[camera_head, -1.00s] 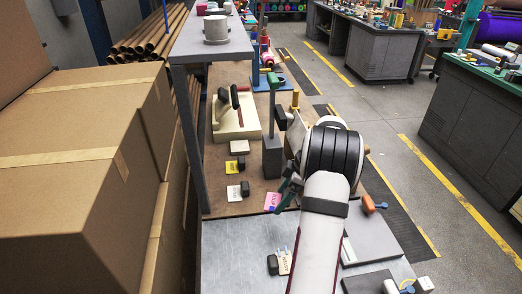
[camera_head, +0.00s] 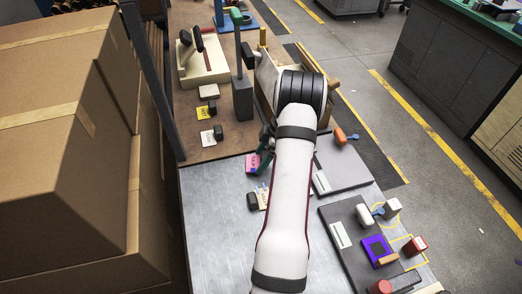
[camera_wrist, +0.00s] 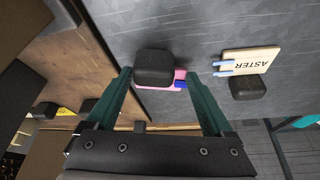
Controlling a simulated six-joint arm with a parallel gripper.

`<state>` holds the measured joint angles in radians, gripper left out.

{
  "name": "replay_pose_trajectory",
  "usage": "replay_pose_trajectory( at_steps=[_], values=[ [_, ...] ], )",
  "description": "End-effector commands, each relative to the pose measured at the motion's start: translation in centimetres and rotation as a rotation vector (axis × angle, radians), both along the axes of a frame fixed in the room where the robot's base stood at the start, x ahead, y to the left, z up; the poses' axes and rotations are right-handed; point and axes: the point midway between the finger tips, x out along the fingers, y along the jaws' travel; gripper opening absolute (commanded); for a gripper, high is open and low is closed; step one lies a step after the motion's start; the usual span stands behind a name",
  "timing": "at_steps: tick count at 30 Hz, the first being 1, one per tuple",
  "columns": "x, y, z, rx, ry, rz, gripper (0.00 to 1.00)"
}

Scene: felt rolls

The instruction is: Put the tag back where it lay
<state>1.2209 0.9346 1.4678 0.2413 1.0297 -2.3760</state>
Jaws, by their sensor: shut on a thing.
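A pink tag (camera_head: 252,163) with a dark block grip shows just left of my gripper (camera_head: 265,148), near the border of the brown board and the grey top. In the wrist view the dark block (camera_wrist: 155,67) is between the green fingers of my gripper (camera_wrist: 160,75), and the pink tag (camera_wrist: 180,75) shows partly behind it. My gripper is shut on this tag. I cannot tell whether the tag touches the surface. A cream tag reading ASTER (camera_wrist: 250,62) lies on the grey top, with its own dark block (camera_wrist: 248,88).
A yellow tag (camera_head: 204,113) and a white tag (camera_head: 206,138) with blocks lie on the brown board (camera_head: 215,152). A grey post (camera_head: 242,98) stands behind my gripper. Grey plates (camera_head: 340,165) lie at right. The grey top (camera_head: 215,230) is clear at front left.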

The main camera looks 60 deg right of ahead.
Motion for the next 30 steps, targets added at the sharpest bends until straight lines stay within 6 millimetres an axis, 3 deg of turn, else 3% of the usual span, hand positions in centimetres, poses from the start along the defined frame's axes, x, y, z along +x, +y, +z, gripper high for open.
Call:
replay_pose_trajectory(
  at_steps=[30],
  values=[
    [0.0,0.0,-1.3,0.0,0.0,0.0,0.0]
  ],
)
